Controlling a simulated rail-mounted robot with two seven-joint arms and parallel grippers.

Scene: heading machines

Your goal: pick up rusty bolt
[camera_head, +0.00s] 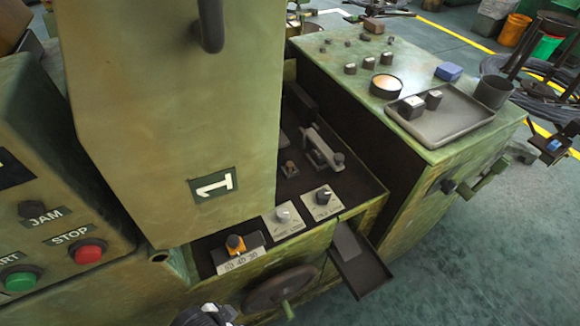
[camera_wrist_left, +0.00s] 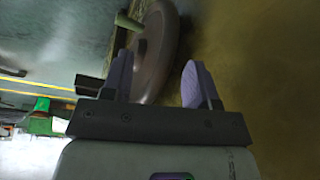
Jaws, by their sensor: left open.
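A small rusty-brown piece (camera_head: 289,168) lies inside the open bay of the green machine, next to a grey metal bar clamp (camera_head: 322,150). It may be the rusty bolt, but it is too small to be sure. A dark part at the bottom edge of the head view (camera_head: 207,316) seems to be my left gripper, mostly cut off. In the left wrist view my left gripper (camera_wrist_left: 158,84) has its purple-padded fingers apart, with nothing held between them. The brown handwheel (camera_wrist_left: 158,45) is just beyond the fingers. My right gripper is not visible.
A raised green cover (camera_head: 170,110) hides part of the bay. A handwheel (camera_head: 284,286) and an open chute (camera_head: 362,270) stand at the front. The right worktop holds a grey tray (camera_head: 460,121), a round dish (camera_head: 386,85), a blue block (camera_head: 448,71) and several small parts.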

